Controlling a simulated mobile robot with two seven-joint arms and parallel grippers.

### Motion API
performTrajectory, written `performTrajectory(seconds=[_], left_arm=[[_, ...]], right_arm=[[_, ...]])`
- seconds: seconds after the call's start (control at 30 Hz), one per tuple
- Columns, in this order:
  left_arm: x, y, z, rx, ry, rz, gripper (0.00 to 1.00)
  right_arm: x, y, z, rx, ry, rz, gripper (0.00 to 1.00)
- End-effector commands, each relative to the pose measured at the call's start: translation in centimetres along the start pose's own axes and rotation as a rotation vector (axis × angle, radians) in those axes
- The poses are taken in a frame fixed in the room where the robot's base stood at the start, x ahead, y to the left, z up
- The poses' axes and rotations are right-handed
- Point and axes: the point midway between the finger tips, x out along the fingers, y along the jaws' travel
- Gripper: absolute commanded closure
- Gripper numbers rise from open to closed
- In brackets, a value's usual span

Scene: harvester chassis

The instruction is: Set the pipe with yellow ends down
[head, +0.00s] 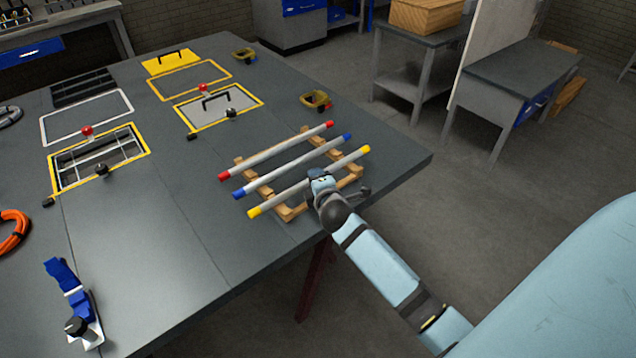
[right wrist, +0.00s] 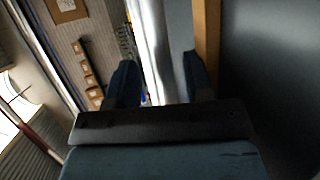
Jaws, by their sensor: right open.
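The pipe with yellow ends (head: 290,192) is a light grey bar lying across the near side of a wooden rack (head: 285,214) on the table. My right gripper (head: 321,180) is at this pipe, right of its middle, and hides a short stretch of it. In the right wrist view, a pale bar (right wrist: 152,40) passes between the open fingers of my right gripper (right wrist: 160,82); whether they touch it is unclear. My left gripper is not in view.
A pipe with blue ends (head: 293,165) and one with red ends (head: 277,151) lie beside it on the rack. Framed panels (head: 100,160) are set into the table to the left. The table's right edge (head: 395,175) is close. Bare tabletop (head: 190,240) lies left of the rack.

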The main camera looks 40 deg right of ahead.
Motion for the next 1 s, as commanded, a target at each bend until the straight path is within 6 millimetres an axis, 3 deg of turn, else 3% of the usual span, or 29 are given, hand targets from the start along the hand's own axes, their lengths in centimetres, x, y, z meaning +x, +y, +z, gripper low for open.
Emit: performTrajectory(seconds=[0.17, 0.5, 0.73, 0.87, 1.0], left_arm=[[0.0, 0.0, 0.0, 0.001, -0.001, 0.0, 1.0], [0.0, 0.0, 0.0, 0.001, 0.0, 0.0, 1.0], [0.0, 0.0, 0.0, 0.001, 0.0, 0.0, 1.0], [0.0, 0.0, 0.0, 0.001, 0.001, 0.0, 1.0], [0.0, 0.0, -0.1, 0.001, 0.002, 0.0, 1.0]], right_arm=[[-2.2, -0.1, 0.0, 0.0, 0.001, 0.0, 0.53], [-9.3, 0.0, 0.0, 0.001, 0.001, 0.0, 0.53], [-11.8, -0.3, -0.1, 0.012, 0.006, -0.005, 0.53], [-13.6, -4.1, -2.2, 0.207, 0.1, -0.082, 0.53], [-18.1, -11.4, -6.1, 0.67, 0.24, -0.284, 0.53]])
